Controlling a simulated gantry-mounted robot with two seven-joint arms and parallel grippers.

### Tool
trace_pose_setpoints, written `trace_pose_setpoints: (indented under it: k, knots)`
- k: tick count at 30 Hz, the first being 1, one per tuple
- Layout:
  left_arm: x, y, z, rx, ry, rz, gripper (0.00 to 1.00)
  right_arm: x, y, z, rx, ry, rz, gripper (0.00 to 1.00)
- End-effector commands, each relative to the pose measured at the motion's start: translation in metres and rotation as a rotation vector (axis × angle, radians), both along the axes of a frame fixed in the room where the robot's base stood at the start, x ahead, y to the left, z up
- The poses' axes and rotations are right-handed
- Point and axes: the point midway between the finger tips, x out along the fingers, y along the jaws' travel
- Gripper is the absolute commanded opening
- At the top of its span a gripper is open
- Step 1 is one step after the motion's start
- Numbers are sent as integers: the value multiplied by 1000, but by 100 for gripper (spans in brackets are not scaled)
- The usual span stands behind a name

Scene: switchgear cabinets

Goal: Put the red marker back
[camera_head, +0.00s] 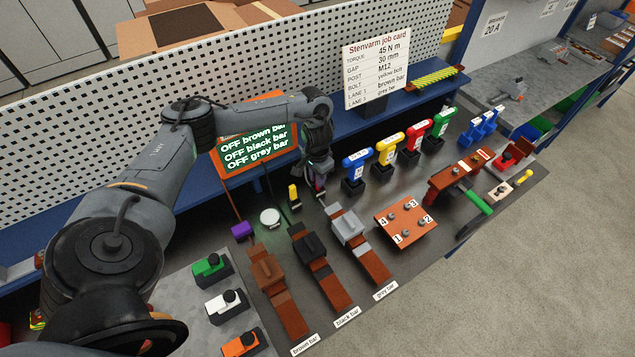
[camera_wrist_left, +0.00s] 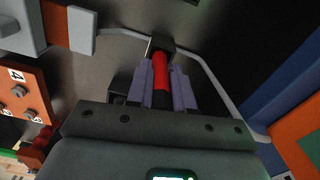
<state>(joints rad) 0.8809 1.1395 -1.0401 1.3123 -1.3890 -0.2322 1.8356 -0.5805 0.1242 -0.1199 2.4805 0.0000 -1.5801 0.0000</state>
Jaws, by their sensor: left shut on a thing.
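My left gripper (camera_head: 319,190) reaches down over the dark bench top, in front of the job display. In the left wrist view its fingers (camera_wrist_left: 168,88) are shut on the red marker (camera_wrist_left: 161,68). The marker has a red upper part and a dark part lower in the picture. A small dark block (camera_wrist_left: 160,43) is at the marker's far end; I cannot tell whether the marker touches it or sits in it. In the head view the marker is mostly hidden by the gripper. My right gripper is not in view.
An orange-framed screen (camera_head: 255,140) stands behind the gripper. A grey bar block (camera_head: 347,225) and a numbered bolt plate (camera_head: 407,220) are nearby. Blue, yellow, red and green T-handled tools (camera_head: 388,148) stand to the right. A yellow item (camera_head: 293,193) is close on the left.

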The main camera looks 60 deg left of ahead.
Motion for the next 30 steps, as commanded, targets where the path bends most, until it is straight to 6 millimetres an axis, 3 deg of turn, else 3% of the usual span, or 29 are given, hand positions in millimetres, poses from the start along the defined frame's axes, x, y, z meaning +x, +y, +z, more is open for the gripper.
trace_pose_setpoints:
  k: [6,19,20,24,30]
  knots:
    - [0,0,-19,0,1,-1,0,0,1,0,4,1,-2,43]
    - [0,0,-23,0,0,0,0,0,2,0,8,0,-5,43]
    - [0,0,-23,0,0,0,26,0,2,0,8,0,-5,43]
    - [0,0,-23,0,0,0,47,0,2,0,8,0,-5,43]
    - [0,0,-23,0,0,0,47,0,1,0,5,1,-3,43]
